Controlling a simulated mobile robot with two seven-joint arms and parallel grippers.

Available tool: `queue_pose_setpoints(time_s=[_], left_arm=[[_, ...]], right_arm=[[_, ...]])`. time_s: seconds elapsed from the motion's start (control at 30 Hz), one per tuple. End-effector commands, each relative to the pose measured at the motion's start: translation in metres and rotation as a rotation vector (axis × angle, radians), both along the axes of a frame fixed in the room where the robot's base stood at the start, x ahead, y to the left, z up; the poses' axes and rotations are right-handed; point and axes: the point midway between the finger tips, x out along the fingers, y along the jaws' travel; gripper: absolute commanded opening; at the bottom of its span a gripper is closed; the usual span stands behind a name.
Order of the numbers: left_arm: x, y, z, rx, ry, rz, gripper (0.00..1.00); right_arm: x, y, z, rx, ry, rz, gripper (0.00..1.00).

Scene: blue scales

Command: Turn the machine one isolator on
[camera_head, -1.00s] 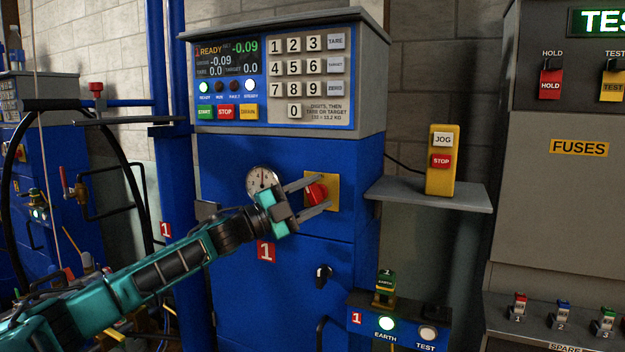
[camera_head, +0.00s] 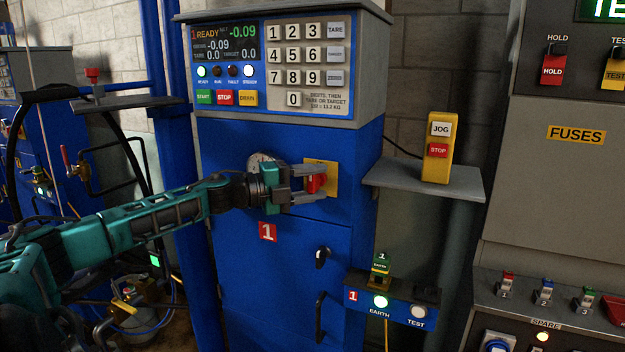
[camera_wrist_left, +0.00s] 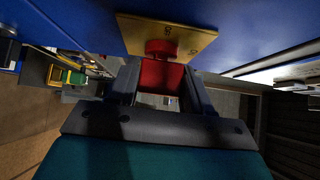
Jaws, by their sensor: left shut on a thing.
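The machine one isolator is a red handle (camera_head: 314,184) on a yellow plate (camera_head: 331,180) on the front of the blue cabinet (camera_head: 230,150). My left gripper (camera_head: 308,183) is at the handle, with one finger above it and one below it in the head view. In the left wrist view the red handle (camera_wrist_left: 161,75) sits between the two fingers, and the gripper is shut on it. The yellow plate (camera_wrist_left: 195,40) shows behind it; its markings are too small to read. My right gripper is not in view.
A gauge (camera_head: 260,165) is partly hidden behind my left gripper. A grey shelf (camera_head: 420,182) with a yellow jog/stop box (camera_head: 438,147) stands to the right. A black knob (camera_head: 322,256) and an earth box (camera_head: 390,300) sit lower down.

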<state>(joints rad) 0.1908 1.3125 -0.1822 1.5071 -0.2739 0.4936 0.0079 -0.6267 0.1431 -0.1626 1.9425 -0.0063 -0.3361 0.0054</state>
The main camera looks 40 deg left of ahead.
Motion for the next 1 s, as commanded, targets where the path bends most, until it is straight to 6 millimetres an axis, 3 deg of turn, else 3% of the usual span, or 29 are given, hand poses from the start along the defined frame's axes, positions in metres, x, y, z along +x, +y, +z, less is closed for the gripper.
queue_pose_setpoints(time_s=[0.27, 0.3, 0.5, 1.0], left_arm=[[-0.0001, -0.0001, -0.0010, 0.006, 0.000, 0.000, 0.19], [-0.0001, -0.0001, -0.0010, 0.006, 0.000, 0.000, 0.52], [0.0000, -0.0001, -0.0006, 0.003, 0.000, 0.000, 0.70], [-0.0079, 0.0053, -0.0033, 0.002, 0.003, 0.004, 0.70]], right_arm=[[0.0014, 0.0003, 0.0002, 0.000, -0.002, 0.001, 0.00], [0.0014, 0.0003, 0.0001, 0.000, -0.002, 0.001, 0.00], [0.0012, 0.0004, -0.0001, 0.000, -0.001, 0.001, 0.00], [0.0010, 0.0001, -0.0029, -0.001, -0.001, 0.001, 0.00]])
